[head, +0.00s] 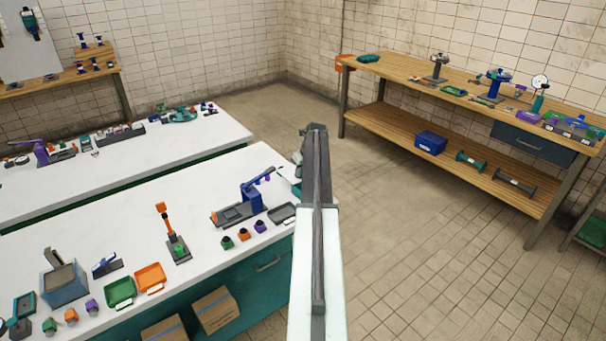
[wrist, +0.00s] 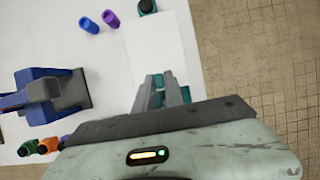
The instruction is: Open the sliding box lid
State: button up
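No box with a lid that I can clearly tell as sliding shows. A teal-blue box (head: 64,290) with a dark grey top stands on the near white bench at the lower left of the head view. A closed-looking blue box (head: 431,143) sits on the lower shelf at the right. In the wrist view my gripper (wrist: 162,88) points over a plain white rectangular surface (wrist: 163,45) near the bench edge. Its grey fingers stand close together with teal parts beside them. Whether they hold anything is unclear. In the head view my arm hides most of the gripper.
A blue press (head: 250,197) stands on the near bench left of my arm, also in the wrist view (wrist: 50,95). Green (head: 119,291) and orange (head: 150,277) trays lie nearby. A wooden workbench (head: 400,70) stands at the right. The tiled floor between is clear.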

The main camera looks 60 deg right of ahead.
jog(key=o, duration=0.3)
jog(key=d+p+v, duration=0.1)
jog(key=p+v, duration=0.6)
jog(key=shift+a+r, duration=0.45)
jog(key=shift+a, duration=0.1)
jog(key=shift+s, duration=0.15)
jog(key=shift+f, duration=0.1)
